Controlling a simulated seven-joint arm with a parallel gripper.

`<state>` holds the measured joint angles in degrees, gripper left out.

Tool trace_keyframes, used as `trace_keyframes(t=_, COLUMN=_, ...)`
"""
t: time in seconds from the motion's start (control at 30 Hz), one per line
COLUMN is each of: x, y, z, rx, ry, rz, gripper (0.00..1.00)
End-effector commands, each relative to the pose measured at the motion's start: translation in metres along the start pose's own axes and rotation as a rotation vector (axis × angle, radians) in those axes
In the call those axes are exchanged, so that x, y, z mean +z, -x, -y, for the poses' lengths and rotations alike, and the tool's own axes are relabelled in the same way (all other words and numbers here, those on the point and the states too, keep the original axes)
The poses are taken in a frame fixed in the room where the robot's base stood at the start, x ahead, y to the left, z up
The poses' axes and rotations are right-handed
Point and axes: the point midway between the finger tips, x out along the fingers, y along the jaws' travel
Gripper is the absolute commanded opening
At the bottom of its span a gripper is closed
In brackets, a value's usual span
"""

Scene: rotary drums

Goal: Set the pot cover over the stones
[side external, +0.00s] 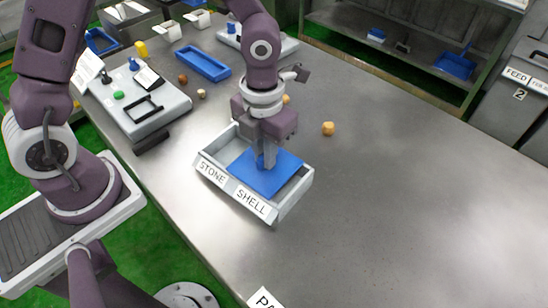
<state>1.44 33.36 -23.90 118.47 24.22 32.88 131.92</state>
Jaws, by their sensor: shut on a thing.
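My gripper (265,165) points down over a grey two-label tray (296,198) and is shut on a blue flat square cover (275,178). The cover lies level at the tray's opening, over its middle and right part. I cannot tell whether it touches the tray. The tray's front labels read STONE and SHELL. Whatever lies under the cover is hidden. Small tan and brown lumps, perhaps stones or shells, lie on the table: one (328,128) right of my gripper, one (286,99) behind it, and two (201,93) (183,78) to the left.
A grey device (170,102) with a green button and black handle stands left of the tray. A blue tray (203,63) lies behind it. White cups and another grey device (290,45) are at the back. The table's right side is clear.

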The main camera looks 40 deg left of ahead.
Motion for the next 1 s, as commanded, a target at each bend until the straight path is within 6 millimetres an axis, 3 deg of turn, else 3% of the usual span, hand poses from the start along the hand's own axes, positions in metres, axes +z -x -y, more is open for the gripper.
trace_keyframes(t=0.2, x=0.001, y=0.001, z=-0.06, rx=0.0, ry=0.007, rz=0.001, gripper=0.0)
trace_keyframes(t=0.33, x=0.001, y=0.001, z=-0.082, rx=-0.001, ry=0.004, rz=0.003, gripper=0.0)
trace_keyframes(t=1.0, x=0.001, y=0.001, z=-0.08, rx=-0.001, ry=0.0, rz=0.003, gripper=0.0)
